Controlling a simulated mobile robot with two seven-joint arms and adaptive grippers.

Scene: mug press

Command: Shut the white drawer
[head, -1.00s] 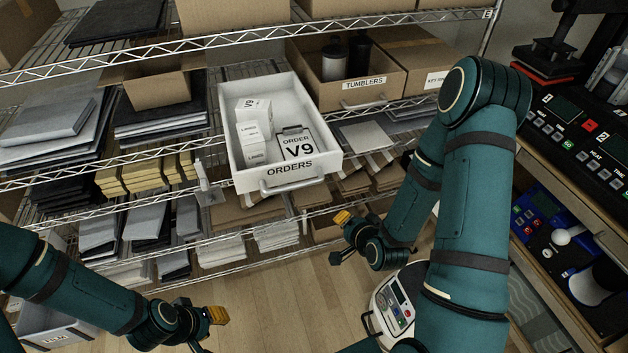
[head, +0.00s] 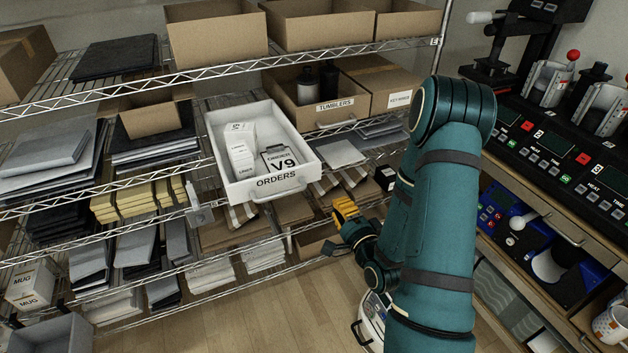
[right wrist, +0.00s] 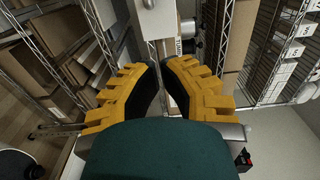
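The white drawer (head: 224,154), labelled ORDERS, sticks out from the wire shelf, open towards me, with a grey handle (head: 279,188) on its front. Inside lie white boxes (head: 240,145) and a clipboard-like card marked V9 (head: 279,161). My right gripper (head: 343,209) is below and to the right of the drawer front, apart from it and empty. Its yellow fingers also show in the right wrist view (right wrist: 159,66), their tips drawn together with nothing held. A white surface with a grey handle, probably the drawer front, is at the top of that view. My left gripper is out of view.
A cardboard bin labelled TUMBLERS (head: 303,112) stands right of the drawer. Shelves with stacked goods lie below and beside it. A bench with machines (head: 560,150) closes off the right side. Wooden floor (head: 230,318) shows in front of the shelf.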

